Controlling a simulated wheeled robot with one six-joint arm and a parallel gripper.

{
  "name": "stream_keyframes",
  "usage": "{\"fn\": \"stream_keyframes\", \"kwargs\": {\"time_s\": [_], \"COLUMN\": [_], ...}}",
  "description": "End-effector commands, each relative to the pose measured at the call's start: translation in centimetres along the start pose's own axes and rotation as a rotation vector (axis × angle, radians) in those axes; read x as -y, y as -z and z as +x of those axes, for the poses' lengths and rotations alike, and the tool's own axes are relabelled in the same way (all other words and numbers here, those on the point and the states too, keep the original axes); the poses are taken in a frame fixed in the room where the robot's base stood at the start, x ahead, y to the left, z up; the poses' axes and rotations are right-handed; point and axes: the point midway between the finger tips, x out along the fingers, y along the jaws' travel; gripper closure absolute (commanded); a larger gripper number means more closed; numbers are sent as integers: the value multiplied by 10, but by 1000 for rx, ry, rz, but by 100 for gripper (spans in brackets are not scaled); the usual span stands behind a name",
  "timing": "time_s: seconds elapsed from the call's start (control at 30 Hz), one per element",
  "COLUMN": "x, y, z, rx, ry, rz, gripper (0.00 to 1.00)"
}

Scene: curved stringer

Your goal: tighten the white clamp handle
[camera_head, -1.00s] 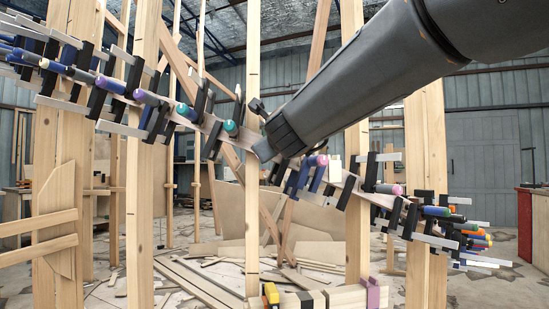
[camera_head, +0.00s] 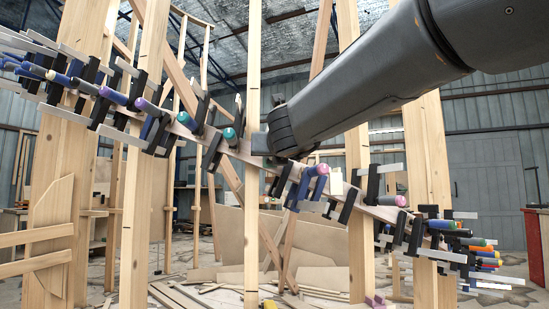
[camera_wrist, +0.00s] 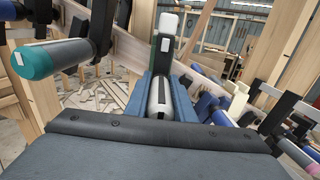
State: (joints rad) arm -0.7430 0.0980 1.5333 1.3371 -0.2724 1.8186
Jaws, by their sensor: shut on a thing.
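The white clamp handle (camera_wrist: 159,97) shows in the wrist view, upright between the two blue fingers of my gripper (camera_wrist: 161,98). The fingers are shut on it, one on each side. Just beyond it stand the clamp's black jaw and its pale upper end (camera_wrist: 167,24). In the head view my gripper (camera_head: 260,144) is at the middle of the curved wooden stringer (camera_head: 340,189), in front of an upright post. There the gripper and wrist hide the white handle.
Clamps crowd the stringer on both sides. A teal-handled clamp (camera_wrist: 38,61) is close on the left in the wrist view, and blue-handled clamps (camera_wrist: 206,106) are on the right. Wooden posts (camera_head: 141,170) stand along the stringer. Loose boards lie on the floor behind.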

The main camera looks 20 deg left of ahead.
Motion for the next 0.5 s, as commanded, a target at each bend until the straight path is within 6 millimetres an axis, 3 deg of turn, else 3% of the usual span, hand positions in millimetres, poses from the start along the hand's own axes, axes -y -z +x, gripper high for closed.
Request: {"fn": "stream_keyframes", "kwargs": {"time_s": [0.43,0.47,0.5], "x": [0,0,0], "y": [2,2,2], "z": [0,0,0], "rx": [-3,-3,-2], "ry": [0,0,0], "rz": [9,9,9], "gripper": [100,74,68]}}
